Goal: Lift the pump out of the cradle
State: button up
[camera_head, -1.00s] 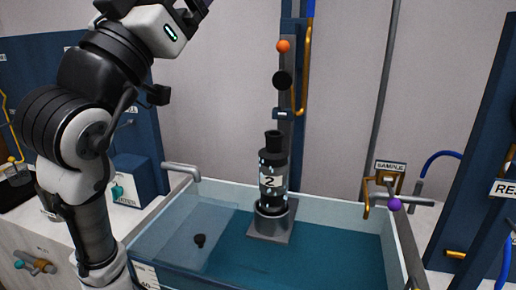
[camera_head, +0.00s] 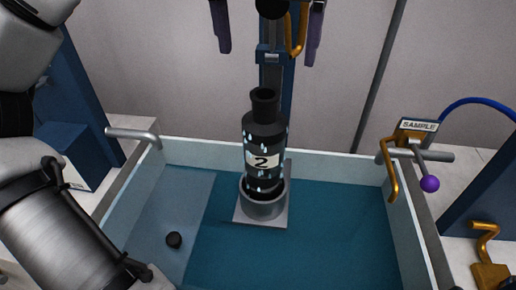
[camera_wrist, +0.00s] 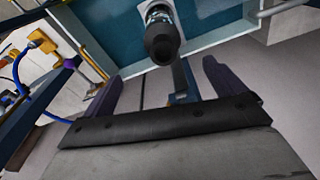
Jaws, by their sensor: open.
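The pump (camera_head: 264,140) is a dark cylinder with a narrower neck, a white label reading 2 and pale drops on its side. It stands upright in the grey round cradle (camera_head: 262,207) on a square plate in the basin. My gripper (camera_head: 268,48) is open, its two purple fingers wide apart above and behind the pump's top, empty. In the wrist view the pump (camera_wrist: 161,40) shows from its top end, beyond the open fingers of my gripper (camera_wrist: 162,88). The pump's lower end is hidden inside the cradle.
The basin (camera_head: 335,166) has pale walls and a blue floor. A small black knob (camera_head: 174,240) lies at the left. A grey spout (camera_head: 133,135) is on the left rim, a SAMPLE valve with purple ball (camera_head: 429,184) on the right. A blue column (camera_head: 270,75) stands behind.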

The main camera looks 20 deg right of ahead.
aim_at(265, 110)
jog(key=f, duration=0.7)
jog(key=shift+w+d+f, duration=0.3)
jog(key=shift+f, duration=0.05)
jog(key=shift+w+f+p, duration=0.15)
jog(key=shift+w+f, duration=0.05)
jog(key=shift+f, duration=0.7)
jog(key=shift+w+f+p, duration=0.15)
jog(key=shift+w+f, duration=0.05)
jog(key=shift+f, duration=0.65)
jog(key=shift+w+f+p, duration=0.15)
jog(key=shift+w+f, duration=0.05)
jog(key=shift+f, duration=0.7)
jog(key=shift+c, duration=0.4)
jog(key=c, duration=1.9)
jog(key=shift+r, duration=0.15)
grip_shut()
jog(key=shift+r, duration=0.1)
